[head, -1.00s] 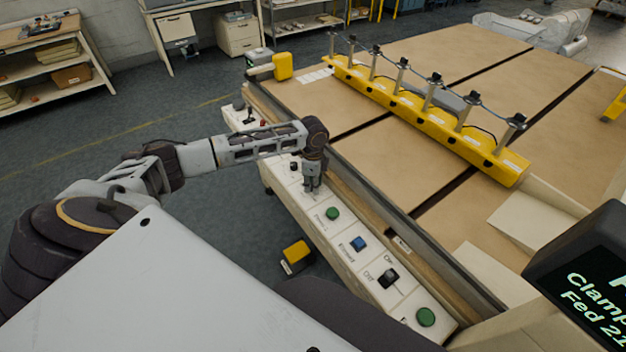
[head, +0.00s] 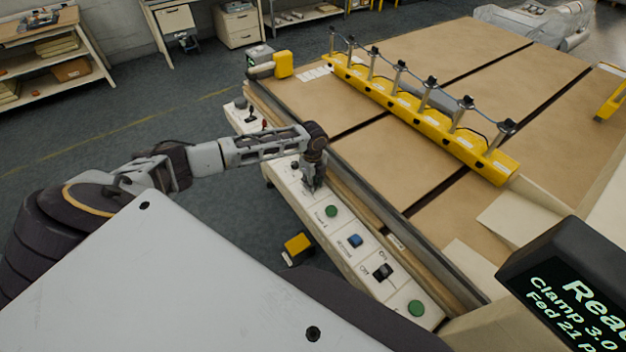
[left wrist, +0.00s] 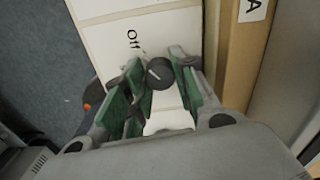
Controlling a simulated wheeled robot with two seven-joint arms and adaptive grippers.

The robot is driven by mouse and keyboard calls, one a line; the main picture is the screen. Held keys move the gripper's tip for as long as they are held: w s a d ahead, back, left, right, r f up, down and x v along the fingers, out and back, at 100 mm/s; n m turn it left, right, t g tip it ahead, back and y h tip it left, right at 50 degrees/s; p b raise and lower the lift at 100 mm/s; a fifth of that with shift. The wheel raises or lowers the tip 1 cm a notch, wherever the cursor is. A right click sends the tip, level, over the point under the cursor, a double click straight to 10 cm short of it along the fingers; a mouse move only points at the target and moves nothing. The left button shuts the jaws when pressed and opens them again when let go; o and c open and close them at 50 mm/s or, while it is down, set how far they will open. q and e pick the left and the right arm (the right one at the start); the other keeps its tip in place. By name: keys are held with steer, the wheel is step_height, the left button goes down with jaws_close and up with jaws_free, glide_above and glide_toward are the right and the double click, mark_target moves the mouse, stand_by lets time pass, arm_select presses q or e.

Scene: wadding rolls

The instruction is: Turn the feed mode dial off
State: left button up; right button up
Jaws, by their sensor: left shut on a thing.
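In the left wrist view, a round black dial (left wrist: 159,73) with a pale pointer line stands on the white control panel (left wrist: 107,45). The word "Off" is printed on the panel beside the dial. The pointer is tilted, and what it points at is not clear. My left gripper (left wrist: 157,82) is shut on the dial, with a green-padded finger on each side of it. In the head view my left gripper (head: 312,186) is down at the panel and hides the dial. My right gripper is not in view.
Along the panel are a green button (head: 331,211), a blue button (head: 355,241), a black On/Off switch (head: 382,271) and another green button (head: 416,308). A yellow clamp bar (head: 420,115) crosses the brown table. A dark display (head: 575,290) stands at the lower right.

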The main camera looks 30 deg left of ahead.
arm_select(q)
steer(key=shift+r+m+p, duration=0.1)
steer(key=shift+m+p, duration=0.2)
steer(key=shift+m, duration=0.3)
steer(key=o, duration=1.1)
steer(key=shift+c, duration=0.2)
step_height(320, 180, up, 12)
stand_by(0.7)
